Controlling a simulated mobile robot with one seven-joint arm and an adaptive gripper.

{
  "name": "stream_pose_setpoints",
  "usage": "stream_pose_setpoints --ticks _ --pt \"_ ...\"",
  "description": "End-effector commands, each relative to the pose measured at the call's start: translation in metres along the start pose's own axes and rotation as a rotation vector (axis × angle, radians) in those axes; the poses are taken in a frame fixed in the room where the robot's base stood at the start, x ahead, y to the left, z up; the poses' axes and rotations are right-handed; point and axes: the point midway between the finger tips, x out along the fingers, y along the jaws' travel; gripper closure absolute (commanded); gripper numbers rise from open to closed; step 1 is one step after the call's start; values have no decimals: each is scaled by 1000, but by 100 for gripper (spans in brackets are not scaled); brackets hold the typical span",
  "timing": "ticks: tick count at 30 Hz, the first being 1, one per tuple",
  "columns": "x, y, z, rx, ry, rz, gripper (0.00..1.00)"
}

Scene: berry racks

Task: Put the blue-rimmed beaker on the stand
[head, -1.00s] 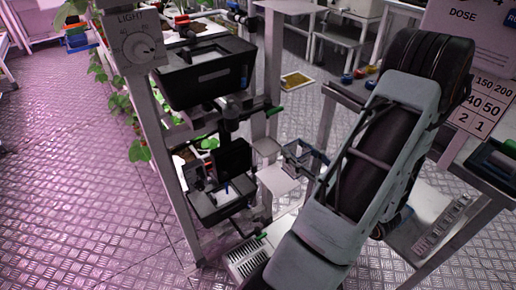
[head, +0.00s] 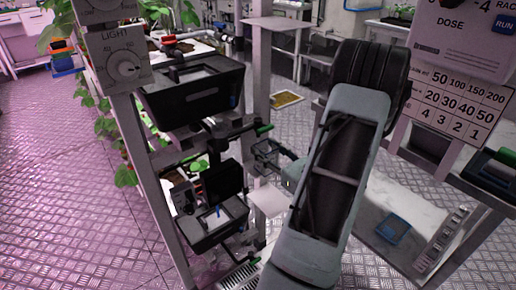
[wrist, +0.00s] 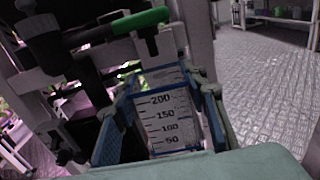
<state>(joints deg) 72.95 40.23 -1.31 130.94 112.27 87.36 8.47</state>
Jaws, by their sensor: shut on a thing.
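The blue-rimmed beaker (wrist: 170,118) fills the middle of the wrist view, clear-sided with dark marks from 50 to 200. My gripper (wrist: 165,115) is shut on it, with a blue-padded finger on each side. In the head view my gripper (head: 268,154) is small and beside the rack, and the beaker is hard to make out there. A small pale square plate (head: 268,200), possibly the stand, sits just below my gripper at the rack's right side. The beaker looks apart from it in the head view.
A green-tipped lever (wrist: 140,20) is close beyond the beaker; it also shows in the head view (head: 263,129). Black bins (head: 195,85) hang on the rack to the left. A table with a dose panel (head: 460,105) stands at the right. Open metal floor lies behind.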

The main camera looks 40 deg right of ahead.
Motion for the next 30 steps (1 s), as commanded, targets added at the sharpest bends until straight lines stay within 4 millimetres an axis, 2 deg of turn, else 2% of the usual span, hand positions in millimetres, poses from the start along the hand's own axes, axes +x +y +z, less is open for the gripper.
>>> stream_pose_setpoints --ticks 8,9,10,22,23,27,30 --pt "45 2 0 -1 -4 5 80" --pt "43 0 -12 3 0 0 80" --pt "42 0 -15 3 0 0 80" --pt "42 0 -19 1 -1 1 80" --pt "42 0 -19 0 -1 1 59" --pt "42 0 -18 0 -1 1 44" --pt "42 0 -18 0 -1 1 43"
